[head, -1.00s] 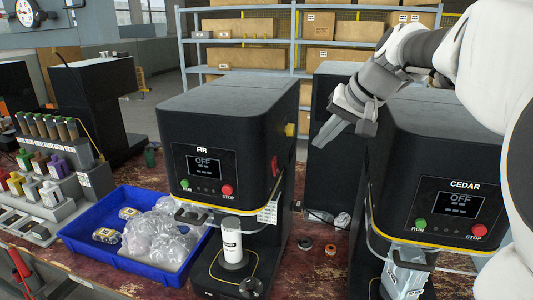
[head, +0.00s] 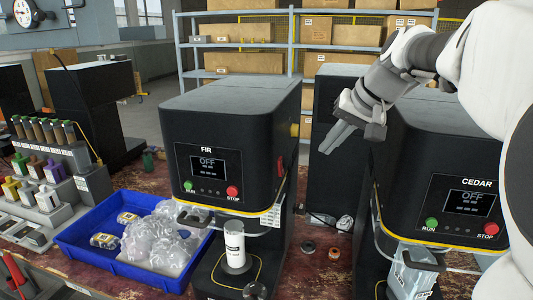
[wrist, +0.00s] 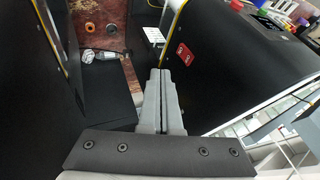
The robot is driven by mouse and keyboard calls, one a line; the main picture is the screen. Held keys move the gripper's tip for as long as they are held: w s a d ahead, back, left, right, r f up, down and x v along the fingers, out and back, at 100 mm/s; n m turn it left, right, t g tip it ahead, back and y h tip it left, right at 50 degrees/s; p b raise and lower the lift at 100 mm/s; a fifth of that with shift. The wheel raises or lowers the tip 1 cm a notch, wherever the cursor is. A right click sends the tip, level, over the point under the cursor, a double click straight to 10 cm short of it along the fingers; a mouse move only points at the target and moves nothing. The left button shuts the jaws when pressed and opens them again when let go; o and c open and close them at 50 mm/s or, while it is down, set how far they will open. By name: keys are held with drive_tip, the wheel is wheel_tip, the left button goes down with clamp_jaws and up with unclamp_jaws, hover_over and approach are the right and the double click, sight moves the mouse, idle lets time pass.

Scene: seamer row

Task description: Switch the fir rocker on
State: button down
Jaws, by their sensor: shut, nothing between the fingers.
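The FIR machine (head: 230,140) is a black seamer with a screen reading OFF, a green RUN button and a red STOP button. A red switch-like part (head: 281,165) is on its right side wall. In the wrist view, a red part with white marks (wrist: 185,55) is on a black side wall, right of and beyond my fingertips; I cannot tell which way it is set. My gripper (head: 335,142) is shut and empty, in the gap between the FIR and CEDAR machines. Its fingers (wrist: 162,75) point into the gap and are apart from the red part.
The CEDAR machine (head: 455,170), also reading OFF, stands close on the right. A white can (head: 234,250) stands under FIR. A blue tray (head: 130,270) of clear bags is at left. Shelving (head: 300,12) stands behind.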

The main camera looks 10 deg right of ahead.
sight(281, 166)
drive_tip(key=w+a+f, duration=0.6)
drive_tip(key=f, duration=0.2)
drive_tip(key=shift+w+a+f, duration=0.15)
drive_tip(key=shift+a, duration=0.05)
drive_tip(key=shift+a+f, duration=0.1)
drive_tip(key=shift+a, duration=0.05)
idle(0.3)
drive_tip(key=shift+w+r, duration=0.1)
drive_tip(key=shift+r, duration=0.1)
